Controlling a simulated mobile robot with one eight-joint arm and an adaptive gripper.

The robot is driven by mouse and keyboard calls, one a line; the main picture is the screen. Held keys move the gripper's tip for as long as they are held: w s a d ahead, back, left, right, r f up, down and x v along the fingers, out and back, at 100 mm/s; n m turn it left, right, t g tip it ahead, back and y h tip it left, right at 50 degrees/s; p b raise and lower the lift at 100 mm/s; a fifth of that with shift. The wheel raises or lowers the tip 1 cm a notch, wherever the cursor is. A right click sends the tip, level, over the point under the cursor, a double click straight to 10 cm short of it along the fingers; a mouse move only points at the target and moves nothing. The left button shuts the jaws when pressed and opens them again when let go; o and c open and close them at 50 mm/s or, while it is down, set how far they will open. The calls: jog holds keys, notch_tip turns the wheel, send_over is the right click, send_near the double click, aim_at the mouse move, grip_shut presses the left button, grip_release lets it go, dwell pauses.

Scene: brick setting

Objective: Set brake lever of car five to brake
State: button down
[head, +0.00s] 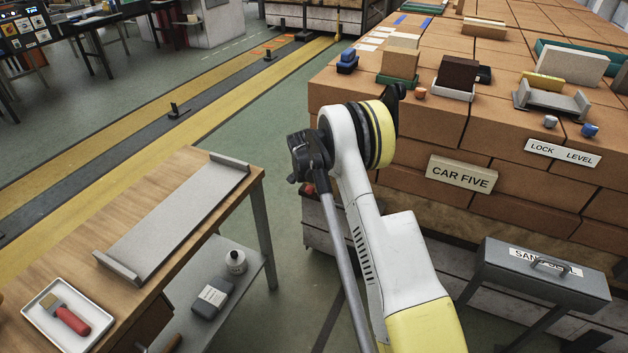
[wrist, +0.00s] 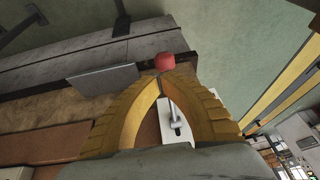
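The brake lever has a red knob (wrist: 165,62), a thin metal rod and a pale slotted plate (wrist: 176,122), all in the wrist view. Its knob (head: 308,188) also shows in the head view, low beside the brick-loaded car. The CAR FIVE sign (head: 461,174) is on the bricks to the right. In the wrist view, my gripper (wrist: 162,78) has its yellow fingers arched together with their tips meeting. The knob appears just past the tips, and the rod runs behind them. I see nothing clearly held; contact with the lever cannot be told. In the head view my arm hides most of the lever area.
A wooden bench (head: 70,231) with a grey tray (head: 178,222) and a brush on a white tray stands at left. Bricks and small blocks lie on the car's top. Green floor is open behind the bench.

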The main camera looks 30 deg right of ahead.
jog(key=shift+w+f+b, duration=0.1)
jog(key=shift+f+b, duration=0.45)
jog(key=shift+f, duration=0.75)
jog(key=shift+d, duration=0.1)
jog(key=s+a+r+p, duration=0.5)
jog(key=s+a+r, duration=0.1)
jog(key=r, duration=0.4)
jog(key=shift+s, duration=0.3)
